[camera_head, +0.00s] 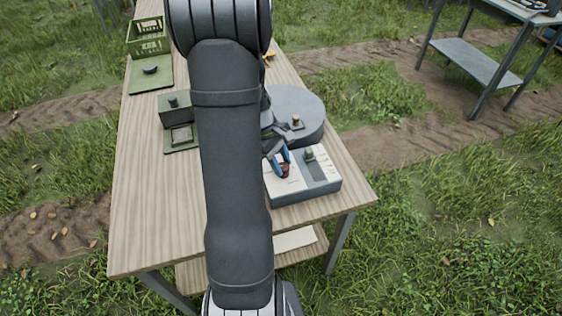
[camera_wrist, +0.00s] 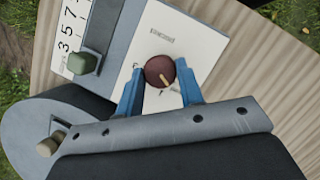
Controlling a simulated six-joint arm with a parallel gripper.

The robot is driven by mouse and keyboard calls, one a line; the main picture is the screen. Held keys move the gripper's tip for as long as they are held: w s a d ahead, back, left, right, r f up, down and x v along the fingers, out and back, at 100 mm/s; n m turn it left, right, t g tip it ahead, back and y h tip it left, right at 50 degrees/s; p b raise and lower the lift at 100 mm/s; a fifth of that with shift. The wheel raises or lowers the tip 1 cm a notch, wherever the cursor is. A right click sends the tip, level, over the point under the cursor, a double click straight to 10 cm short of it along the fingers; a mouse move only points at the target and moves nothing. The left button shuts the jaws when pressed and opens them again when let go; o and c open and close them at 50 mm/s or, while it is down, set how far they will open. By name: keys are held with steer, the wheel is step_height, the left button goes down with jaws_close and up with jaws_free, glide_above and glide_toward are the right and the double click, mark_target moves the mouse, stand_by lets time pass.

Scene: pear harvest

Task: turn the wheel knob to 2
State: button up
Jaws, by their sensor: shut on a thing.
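A dark red round knob (camera_wrist: 160,71) with a tan pointer line sits on the white panel (camera_wrist: 187,33) of a grey control box (camera_head: 305,190). In the wrist view the pointer slants down and to the right from the knob's middle. My gripper (camera_wrist: 158,82) has its blue fingers on either side of this knob, shut on it. In the head view my gripper (camera_head: 280,160) is over the left part of the box, and the knob (camera_head: 285,170) shows between the fingers. The print on the panel is too small to read, and the fingers hide part of it.
A green knob (camera_wrist: 83,62) stands beside a number strip (camera_wrist: 70,38) on the same box. A round grey unit (camera_head: 296,102) with a small tan knob stands behind. Green devices (camera_head: 175,109) and a green crate (camera_head: 147,37) are on the table's left. The front left tabletop is clear.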

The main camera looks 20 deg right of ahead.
steer(key=m+y, duration=0.1)
steer(key=m, duration=0.3)
steer(key=shift+w+d+g, duration=0.1)
steer(key=shift+d+g, duration=0.05)
steer(key=shift+g, duration=0.15)
steer(key=m+y, duration=0.2)
steer(key=m, duration=0.2)
steer(key=shift+d+m, duration=0.15)
steer(key=shift+m, duration=0.25)
steer(key=m+y, duration=0.1)
steer(key=m, duration=0.3)
steer(key=shift+d+m+y, duration=0.15)
steer(key=shift+m+y, duration=0.15)
steer(key=shift+y, duration=0.1)
steer(key=shift+d+m+t+y, duration=0.1)
steer(key=shift+m+t+y, duration=0.4)
steer(key=shift+m, duration=1.1)
steer(key=o, duration=1)
